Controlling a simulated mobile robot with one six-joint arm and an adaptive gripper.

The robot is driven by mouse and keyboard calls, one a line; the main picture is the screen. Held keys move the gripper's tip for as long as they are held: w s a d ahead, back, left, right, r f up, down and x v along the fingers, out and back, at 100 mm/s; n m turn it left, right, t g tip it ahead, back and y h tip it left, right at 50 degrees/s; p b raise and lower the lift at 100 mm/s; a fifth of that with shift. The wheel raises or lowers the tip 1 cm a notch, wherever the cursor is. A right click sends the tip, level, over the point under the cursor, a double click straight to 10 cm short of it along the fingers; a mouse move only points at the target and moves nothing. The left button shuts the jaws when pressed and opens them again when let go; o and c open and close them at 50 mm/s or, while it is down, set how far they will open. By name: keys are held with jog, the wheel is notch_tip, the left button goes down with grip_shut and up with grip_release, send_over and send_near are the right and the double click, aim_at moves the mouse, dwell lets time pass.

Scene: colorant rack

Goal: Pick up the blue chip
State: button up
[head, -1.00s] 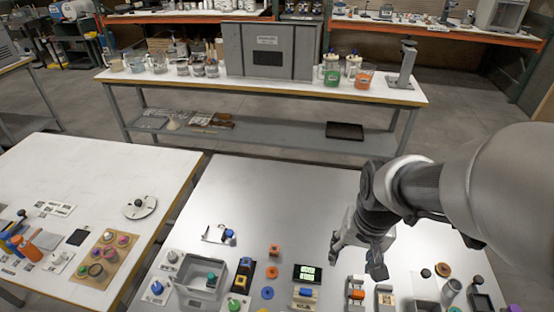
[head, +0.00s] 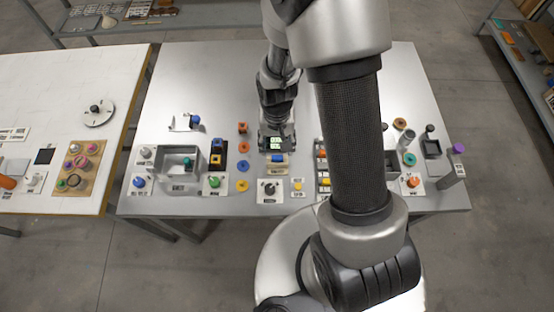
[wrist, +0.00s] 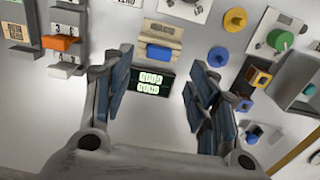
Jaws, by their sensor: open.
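The blue chip (head: 243,166) is a flat round disc lying on the grey table, in a column between an orange chip (head: 243,147) and a yellow chip (head: 242,186). In the wrist view the blue chip (wrist: 218,57) lies just beyond the tip of the right-hand finger, outside the jaws. My gripper (head: 277,140) is above the table by the digital display, to the right of the chip. In the wrist view my gripper (wrist: 160,75) is open and empty, with the display (wrist: 149,83) seen between its fingers.
A blue-topped block (head: 277,158) stands in front of the display. A grey open bin (head: 180,160) and a dark stand with blue and yellow squares (head: 217,153) are to the left. A dial plate (head: 269,191) is nearer.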

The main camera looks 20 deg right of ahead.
aim_at(277, 157)
jog(key=shift+f+b, duration=1)
jog(key=shift+f, duration=2.5)
jog(key=shift+c, duration=0.3)
jog(key=c, duration=0.9)
jog(key=shift+r, duration=0.1)
